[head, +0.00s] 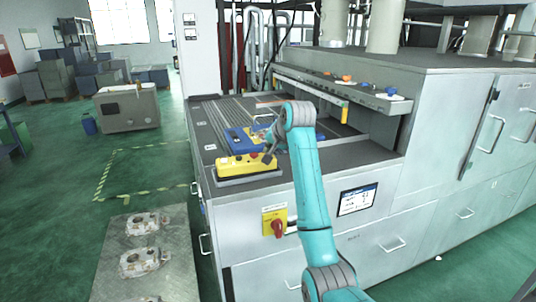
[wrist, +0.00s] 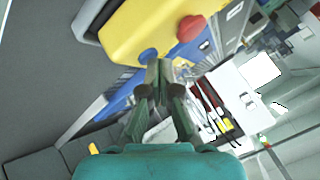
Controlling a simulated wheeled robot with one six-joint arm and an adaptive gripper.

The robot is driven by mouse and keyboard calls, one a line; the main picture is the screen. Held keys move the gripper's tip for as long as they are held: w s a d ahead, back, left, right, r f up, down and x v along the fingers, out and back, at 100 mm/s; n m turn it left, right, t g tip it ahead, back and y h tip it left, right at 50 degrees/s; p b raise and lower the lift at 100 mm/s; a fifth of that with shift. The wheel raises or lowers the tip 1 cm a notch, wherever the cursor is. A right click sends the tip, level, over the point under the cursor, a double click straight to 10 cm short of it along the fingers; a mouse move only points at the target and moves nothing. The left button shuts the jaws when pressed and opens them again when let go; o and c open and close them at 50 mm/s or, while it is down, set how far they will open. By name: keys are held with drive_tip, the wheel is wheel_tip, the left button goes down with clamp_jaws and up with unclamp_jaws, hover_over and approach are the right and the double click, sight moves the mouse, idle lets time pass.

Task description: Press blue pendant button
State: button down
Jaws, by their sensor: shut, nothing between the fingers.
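The yellow pendant box (head: 235,165) lies on the dark bench of the grey machine, near its front left corner. In the wrist view the yellow pendant (wrist: 140,24) fills the top middle. Its round blue button (wrist: 148,55) shows near its lower edge, with a larger red button (wrist: 192,28) to the right. My gripper (head: 268,157) is at the pendant's right end in the head view. In the wrist view my gripper (wrist: 159,70) is shut and empty, its fingertips just below and right of the blue button. I cannot tell whether they touch it.
A blue item (head: 236,136) lies on the bench behind the pendant. A yellow plate with a red rotary switch (head: 277,228) and a small screen (head: 357,199) are on the machine's front. Castings (head: 145,262) lie on a plate at the lower left. Green floor left of the machine is largely open.

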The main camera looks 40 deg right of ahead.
drive_tip(key=shift+r, duration=0.85)
drive_tip(key=shift+r, duration=2.5)
